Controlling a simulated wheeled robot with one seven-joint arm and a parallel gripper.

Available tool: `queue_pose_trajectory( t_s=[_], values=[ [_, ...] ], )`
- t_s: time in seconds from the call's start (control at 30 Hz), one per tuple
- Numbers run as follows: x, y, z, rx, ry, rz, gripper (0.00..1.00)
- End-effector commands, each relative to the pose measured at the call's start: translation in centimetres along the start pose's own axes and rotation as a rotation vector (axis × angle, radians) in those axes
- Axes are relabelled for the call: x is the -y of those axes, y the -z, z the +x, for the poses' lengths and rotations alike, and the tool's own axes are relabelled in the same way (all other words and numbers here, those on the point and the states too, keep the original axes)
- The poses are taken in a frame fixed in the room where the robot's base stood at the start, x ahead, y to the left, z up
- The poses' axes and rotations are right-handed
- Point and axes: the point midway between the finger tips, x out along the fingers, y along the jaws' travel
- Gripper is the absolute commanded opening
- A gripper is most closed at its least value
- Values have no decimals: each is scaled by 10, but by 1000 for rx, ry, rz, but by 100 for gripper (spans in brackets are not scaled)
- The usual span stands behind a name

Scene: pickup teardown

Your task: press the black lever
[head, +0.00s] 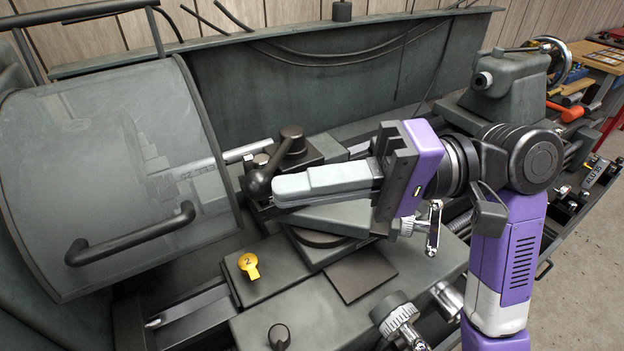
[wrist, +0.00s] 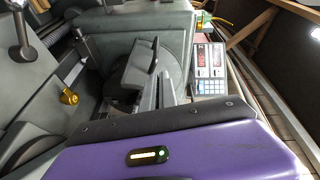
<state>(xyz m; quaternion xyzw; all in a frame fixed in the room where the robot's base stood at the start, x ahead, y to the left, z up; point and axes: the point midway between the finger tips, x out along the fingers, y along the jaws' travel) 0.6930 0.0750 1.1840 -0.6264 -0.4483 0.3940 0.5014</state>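The black lever (head: 258,182) with a rounded knob slopes down from a dark hub (head: 291,137) on the tool post, in the middle of the head view. My gripper (head: 276,190) comes in from the right with its pale grey fingers held together and nothing visible between them. The fingertips are right beside the lever's knob; I cannot tell whether they touch it. In the wrist view my purple hand fills the bottom, and a dark upright piece (wrist: 154,55) stands beyond it; I cannot tell for sure if this is the lever.
A clear guard (head: 110,160) with a black handle (head: 130,238) stands at the left. A dark knob (head: 279,335) is at the front. A keypad display unit (wrist: 208,65) shows in the wrist view.

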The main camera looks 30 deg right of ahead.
Motion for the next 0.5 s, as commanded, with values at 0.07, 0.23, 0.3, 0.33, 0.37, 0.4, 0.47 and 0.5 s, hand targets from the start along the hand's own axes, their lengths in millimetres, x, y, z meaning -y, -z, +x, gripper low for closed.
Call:
queue_pose_trajectory(
  t_s=[0.07,0.23,0.3,0.33,0.37,0.4,0.47,0.5],
  values=[
    [0,-3,7,15,2,0,0],
    [0,-3,7,15,2,0,0],
    [0,-3,7,15,2,0,0],
    [0,-3,7,15,2,0,0],
    [0,-3,7,15,2,0,0],
    [0,-2,6,14,2,0,0],
    [0,-2,3,14,2,0,0],
    [0,-2,-1,14,2,0,0]
  ],
)
